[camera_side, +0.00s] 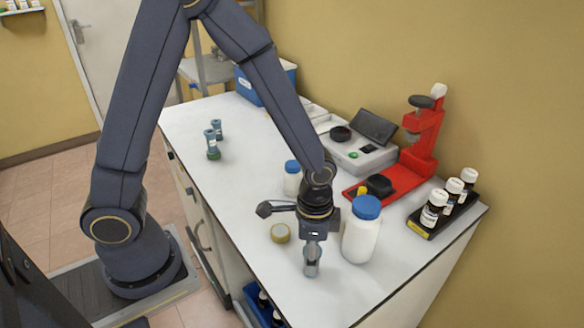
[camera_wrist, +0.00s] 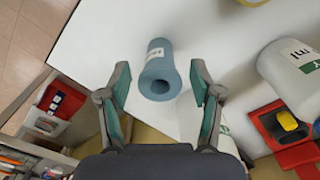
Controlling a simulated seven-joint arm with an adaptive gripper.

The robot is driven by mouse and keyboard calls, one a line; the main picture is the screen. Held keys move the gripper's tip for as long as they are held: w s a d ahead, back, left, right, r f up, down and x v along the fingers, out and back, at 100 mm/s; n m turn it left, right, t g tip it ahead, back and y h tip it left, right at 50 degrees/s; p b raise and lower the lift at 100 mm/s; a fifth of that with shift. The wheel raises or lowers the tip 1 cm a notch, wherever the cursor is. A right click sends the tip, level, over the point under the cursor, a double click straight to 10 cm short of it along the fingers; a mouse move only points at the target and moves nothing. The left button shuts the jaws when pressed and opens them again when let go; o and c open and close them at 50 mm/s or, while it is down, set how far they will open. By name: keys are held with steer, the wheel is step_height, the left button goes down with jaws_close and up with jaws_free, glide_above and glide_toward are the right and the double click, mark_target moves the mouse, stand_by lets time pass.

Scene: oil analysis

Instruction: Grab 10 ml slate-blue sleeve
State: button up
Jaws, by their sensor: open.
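The slate-blue sleeve (camera_wrist: 157,58) is a short hollow cylinder with a white label, on the white worktop. In the wrist view its round opening faces my camera. My gripper (camera_wrist: 160,78) is open, with one teal-padded finger on each side of the sleeve and a visible gap on both sides. In the side view the grey-blue sleeve (camera_side: 312,262) shows right under my gripper (camera_side: 314,238), near the front edge of the worktop. Its volume marking is too small to read.
A white bottle with a blue cap (camera_side: 361,230) stands close to the right of my gripper. A smaller blue-capped bottle (camera_side: 292,180) and a round yellowish lid (camera_side: 280,233) are nearby. Two greenish sleeves (camera_side: 212,146) stand farther back. A red stand (camera_side: 420,145) and dark vials (camera_side: 434,208) are at right.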

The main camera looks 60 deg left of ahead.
step_height(320, 180, down, 2)
steer(key=shift+f, duration=0.15)
steer(key=c, duration=1.2)
